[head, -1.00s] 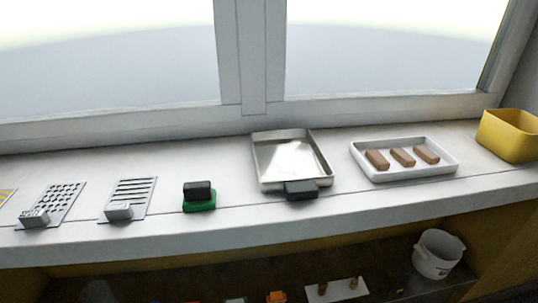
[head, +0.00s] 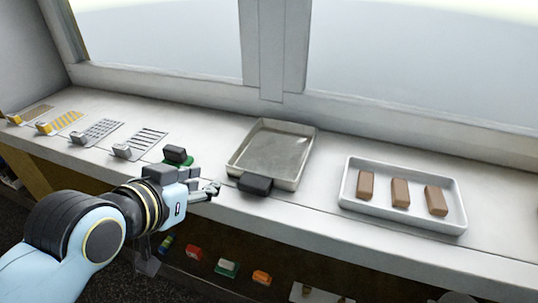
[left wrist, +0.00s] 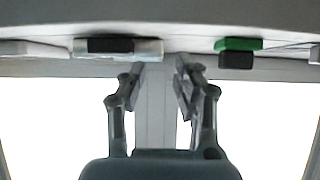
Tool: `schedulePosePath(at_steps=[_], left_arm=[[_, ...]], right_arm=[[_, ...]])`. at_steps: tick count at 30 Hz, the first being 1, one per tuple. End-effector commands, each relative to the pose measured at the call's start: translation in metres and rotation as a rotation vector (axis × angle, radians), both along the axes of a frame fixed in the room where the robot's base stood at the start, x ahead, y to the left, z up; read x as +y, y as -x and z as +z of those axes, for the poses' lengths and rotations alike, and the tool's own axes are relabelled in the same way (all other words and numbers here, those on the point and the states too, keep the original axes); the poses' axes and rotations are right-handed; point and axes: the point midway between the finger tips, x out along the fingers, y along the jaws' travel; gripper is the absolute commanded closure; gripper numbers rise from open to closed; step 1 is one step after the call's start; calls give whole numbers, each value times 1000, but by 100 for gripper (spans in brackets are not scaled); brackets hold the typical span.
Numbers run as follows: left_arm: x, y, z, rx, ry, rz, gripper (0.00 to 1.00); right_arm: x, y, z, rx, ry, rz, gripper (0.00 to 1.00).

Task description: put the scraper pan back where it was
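The scraper pan (head: 275,150), a shallow metal tray with a black handle block at its front, lies flat and empty on the white sill. In the left wrist view, which looks inverted, the pan's edge (left wrist: 151,49) and black handle show at upper left. My left gripper (head: 213,189) is left of the handle, in front of the sill, and apart from the pan. Its fingers (left wrist: 160,64) are spread with nothing between them. My right gripper is not in view.
A green block with a black top (head: 177,156) sits left of the pan, partly behind my left gripper. Slotted and perforated plates (head: 141,143) lie farther left. A white tray (head: 352,204) with three brown bars is at right. The window is behind.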

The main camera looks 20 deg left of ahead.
Motion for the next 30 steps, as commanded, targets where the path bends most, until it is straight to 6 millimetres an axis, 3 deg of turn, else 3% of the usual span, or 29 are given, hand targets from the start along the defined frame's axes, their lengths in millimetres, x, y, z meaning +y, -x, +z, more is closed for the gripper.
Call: schedulePosePath(at_steps=[8,13,20,30], left_arm=[[-5,-34,8,-148,19,16,69],[-6,-61,-2,-152,19,16,69],[-6,-81,-10,-151,18,16,69],[-4,-124,-25,-150,19,16,69]], right_arm=[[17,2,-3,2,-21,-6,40],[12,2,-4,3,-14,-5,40],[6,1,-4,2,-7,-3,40],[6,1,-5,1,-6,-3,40]])
